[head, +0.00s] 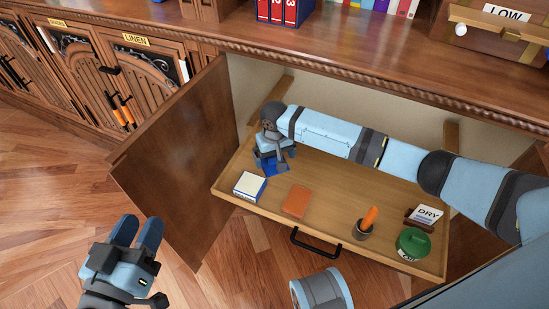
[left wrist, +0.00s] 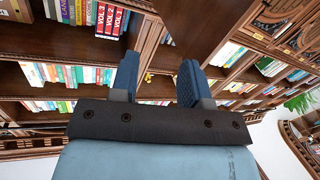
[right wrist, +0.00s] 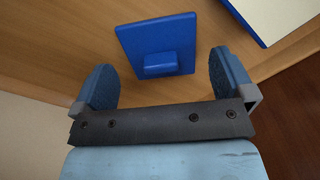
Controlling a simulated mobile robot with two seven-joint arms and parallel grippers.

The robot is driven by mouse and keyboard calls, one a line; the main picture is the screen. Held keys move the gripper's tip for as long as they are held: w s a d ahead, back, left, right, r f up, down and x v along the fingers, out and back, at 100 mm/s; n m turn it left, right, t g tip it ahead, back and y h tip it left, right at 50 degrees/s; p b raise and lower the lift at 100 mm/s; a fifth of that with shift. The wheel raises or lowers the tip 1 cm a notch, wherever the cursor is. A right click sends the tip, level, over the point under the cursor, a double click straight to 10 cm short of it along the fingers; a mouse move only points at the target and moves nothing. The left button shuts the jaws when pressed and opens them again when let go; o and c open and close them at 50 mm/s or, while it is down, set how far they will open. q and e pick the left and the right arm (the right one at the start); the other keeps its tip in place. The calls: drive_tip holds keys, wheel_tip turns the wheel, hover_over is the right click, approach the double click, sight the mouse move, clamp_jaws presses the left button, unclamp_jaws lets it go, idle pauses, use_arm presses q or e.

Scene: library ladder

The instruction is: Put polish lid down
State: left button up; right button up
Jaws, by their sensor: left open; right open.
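The polish lid appears to be the blue square lid (right wrist: 135,38) with a raised blue block handle, lying in the drawer; in the head view it (head: 266,169) is partly hidden by my right gripper. My right gripper (head: 273,158) is open. In the right wrist view its fingers stand apart on either side of the handle, with gaps showing; it holds nothing. A white-topped box with blue sides (head: 249,186) sits just in front of the lid. My left gripper (head: 138,232) is open and empty, outside the drawer at lower left.
The pulled-out drawer (head: 330,183) also holds an orange block (head: 296,201), a dark cup with an orange handle (head: 365,225), a green tin (head: 412,244) and a DRY card (head: 425,215). An open cabinet door (head: 180,150) stands left. The drawer floor's middle is clear.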

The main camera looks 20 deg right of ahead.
sight(274, 160)
wheel_tip(274, 160, up, 6)
drive_tip(key=shift+f+p, duration=0.15)
drive_tip(key=shift+p, duration=0.85)
use_arm(q)
drive_tip(key=shift+t, duration=0.8)
wheel_tip(274, 160, up, 4)
drive_tip(key=shift+a, duration=0.15)
